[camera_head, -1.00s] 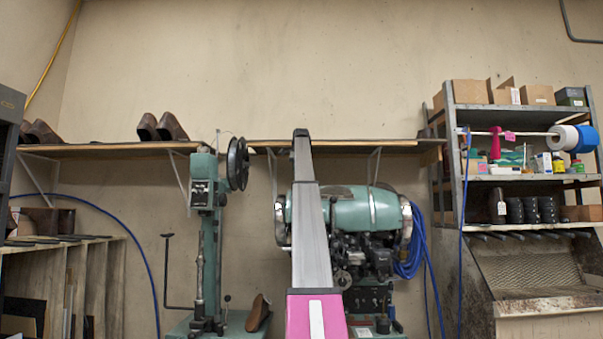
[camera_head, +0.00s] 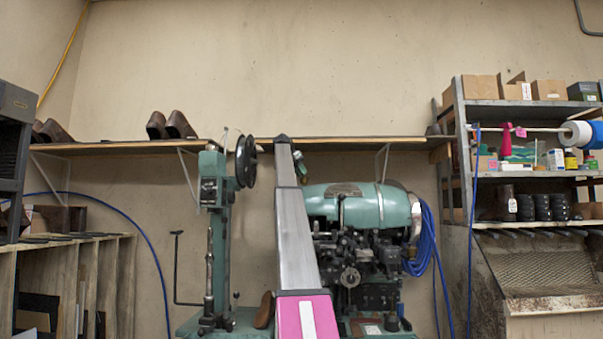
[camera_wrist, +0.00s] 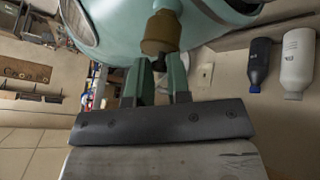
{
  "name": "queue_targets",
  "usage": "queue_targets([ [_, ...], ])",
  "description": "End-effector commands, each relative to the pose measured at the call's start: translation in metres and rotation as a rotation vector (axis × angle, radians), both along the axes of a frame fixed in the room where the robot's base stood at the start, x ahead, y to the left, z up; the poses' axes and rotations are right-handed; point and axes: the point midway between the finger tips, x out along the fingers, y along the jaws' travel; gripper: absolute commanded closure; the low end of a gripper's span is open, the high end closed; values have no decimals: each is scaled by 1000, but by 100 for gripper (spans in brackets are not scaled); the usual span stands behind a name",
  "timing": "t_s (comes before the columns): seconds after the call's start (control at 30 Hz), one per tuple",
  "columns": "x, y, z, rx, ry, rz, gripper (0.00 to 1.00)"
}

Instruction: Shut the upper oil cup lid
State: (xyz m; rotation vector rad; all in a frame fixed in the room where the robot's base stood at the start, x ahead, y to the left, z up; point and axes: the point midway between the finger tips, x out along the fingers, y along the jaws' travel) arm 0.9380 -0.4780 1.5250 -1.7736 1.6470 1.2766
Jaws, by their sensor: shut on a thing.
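The wrist view looks upside down. In it, the brass-brown oil cup (camera_wrist: 160,32) stands on the rounded green machine body (camera_wrist: 125,22). Its narrower lid end (camera_wrist: 158,52) meets the tips of my gripper (camera_wrist: 160,64). The two green fingers are a little apart and shut on this end; the exact contact and the lid's angle are hard to make out. In the head view, the green stitching machine (camera_head: 345,208) stands right of my arm, which hides part of it. The oil cup is too small and covered there to make out clearly.
A wall shelf (camera_head: 350,142) runs behind the machine. A green post machine with a black reel (camera_head: 246,162) stands close on the left. Blue hose (camera_head: 425,240) hangs on the right, beside a loaded rack (camera_head: 460,160). Bottles (camera_wrist: 297,62) show in the wrist view.

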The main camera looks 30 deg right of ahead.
Motion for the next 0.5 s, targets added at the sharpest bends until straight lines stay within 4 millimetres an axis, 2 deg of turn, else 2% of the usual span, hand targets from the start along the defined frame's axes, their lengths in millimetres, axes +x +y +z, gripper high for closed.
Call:
queue_targets([
  [0.47,-1,0,-3,-10,11,-2,100],
  [0.5,-1,0,-3,-10,11,-2,79],
])
